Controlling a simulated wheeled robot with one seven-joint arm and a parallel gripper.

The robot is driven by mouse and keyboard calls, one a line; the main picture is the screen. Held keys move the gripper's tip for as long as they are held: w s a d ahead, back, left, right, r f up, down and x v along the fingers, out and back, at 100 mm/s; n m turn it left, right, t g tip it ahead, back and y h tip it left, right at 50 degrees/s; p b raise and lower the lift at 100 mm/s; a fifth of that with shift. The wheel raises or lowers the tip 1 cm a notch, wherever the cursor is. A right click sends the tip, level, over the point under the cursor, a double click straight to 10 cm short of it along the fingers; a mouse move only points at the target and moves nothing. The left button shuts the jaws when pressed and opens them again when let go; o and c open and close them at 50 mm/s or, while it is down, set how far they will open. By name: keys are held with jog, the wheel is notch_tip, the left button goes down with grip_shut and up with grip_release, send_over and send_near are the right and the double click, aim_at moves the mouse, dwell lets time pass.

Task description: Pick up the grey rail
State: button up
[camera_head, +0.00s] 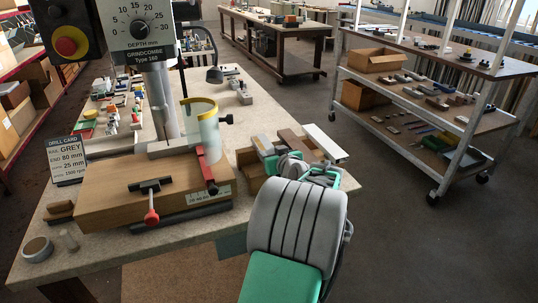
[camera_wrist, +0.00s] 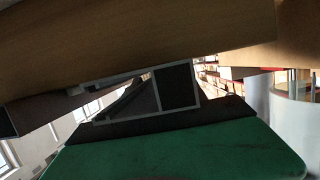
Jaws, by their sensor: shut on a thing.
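The grey rail (camera_head: 263,146) shows as a short pale grey length at the left of a group of profiles on the right end of the bench. My gripper (camera_head: 290,163) is at this group and shut, seemingly on the grey rail; my wrist hides most of the contact. In the wrist view a hollow profile end with a thin grey rim and dark chambers (camera_wrist: 178,87) sits right against the black and green finger. Whether the rail is clear of its carton (camera_head: 250,179) cannot be told.
A brown profile (camera_head: 299,146) and a white one (camera_head: 325,142) stand close beside my gripper. To the left are the drill stand with its wooden block (camera_head: 125,190), a red-handled clamp (camera_head: 207,172) and a drill card (camera_head: 67,160). A shelf trolley (camera_head: 425,110) stands at right; floor between is clear.

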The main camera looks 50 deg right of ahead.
jog(key=c, duration=0.7)
jog(key=shift+r, duration=0.1)
